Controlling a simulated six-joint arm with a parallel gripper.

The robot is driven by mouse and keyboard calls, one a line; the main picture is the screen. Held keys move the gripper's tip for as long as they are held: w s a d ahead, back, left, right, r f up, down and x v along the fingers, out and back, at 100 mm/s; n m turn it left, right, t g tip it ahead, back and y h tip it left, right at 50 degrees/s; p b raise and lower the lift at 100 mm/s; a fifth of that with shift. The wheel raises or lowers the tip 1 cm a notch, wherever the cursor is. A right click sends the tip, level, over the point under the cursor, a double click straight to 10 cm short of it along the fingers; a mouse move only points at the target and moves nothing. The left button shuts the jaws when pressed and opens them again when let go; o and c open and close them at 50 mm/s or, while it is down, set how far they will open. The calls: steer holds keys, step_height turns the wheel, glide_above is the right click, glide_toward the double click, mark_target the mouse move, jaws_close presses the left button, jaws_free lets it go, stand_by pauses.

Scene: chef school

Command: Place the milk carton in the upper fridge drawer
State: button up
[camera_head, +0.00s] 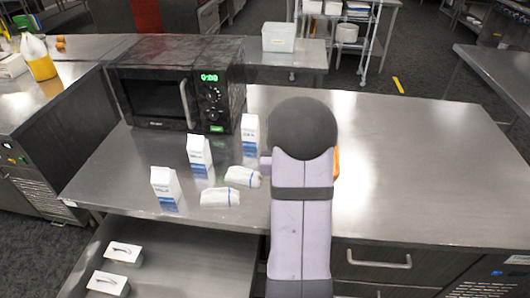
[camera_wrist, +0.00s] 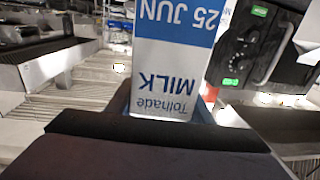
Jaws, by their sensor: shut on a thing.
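In the head view several white-and-blue milk cartons stand upright on the steel counter: one at the front left (camera_head: 164,186), one behind it (camera_head: 199,153) and one by the microwave's right side (camera_head: 250,130). In the wrist view my gripper (camera_wrist: 162,108) is shut on a milk carton (camera_wrist: 165,70), whose label appears upside down. My own arm hides the gripper in the head view, so I cannot tell whether the held carton is one of those visible there. A fridge drawer (camera_head: 175,265) is pulled open below the counter's front left edge.
Two white packets (camera_head: 242,177) (camera_head: 220,197) lie near the cartons. A dark microwave (camera_head: 175,85) stands at the back left; it also shows in the wrist view (camera_wrist: 250,45). The counter's right side is clear.

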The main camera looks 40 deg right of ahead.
steer(key=w+a+f+n+t+y, duration=0.2)
steer(key=w+a+n+y, duration=0.25)
steer(key=a, duration=0.45)
steer(key=w+a+f+n+t+y, duration=0.1)
steer(key=w+a+n+t+y, duration=0.2)
steer(key=a+y, duration=0.4)
steer(key=s+a+f+n+g+y, duration=0.1)
steer(key=a+f+n+g+y, duration=0.2)
steer(key=a+n+y, duration=1)
steer(key=s+a+f+m+g+b, duration=0.15)
steer(key=s+a+f, duration=0.35)
steer(key=s+f, duration=0.5)
steer(key=s+a+f+m+g, duration=0.2)
steer(key=s+a+f, duration=0.3)
steer(key=s+f, duration=0.6)
step_height(320, 180, down, 10)
steer(key=b, duration=0.8)
steer(key=shift+w+r+b, duration=0.2)
steer(key=shift+w+b, duration=0.1)
steer(key=shift+b, duration=0.05)
steer(key=shift+f+t+b, duration=0.25)
steer(key=shift+f+b, duration=0.1)
steer(key=shift+f, duration=0.05)
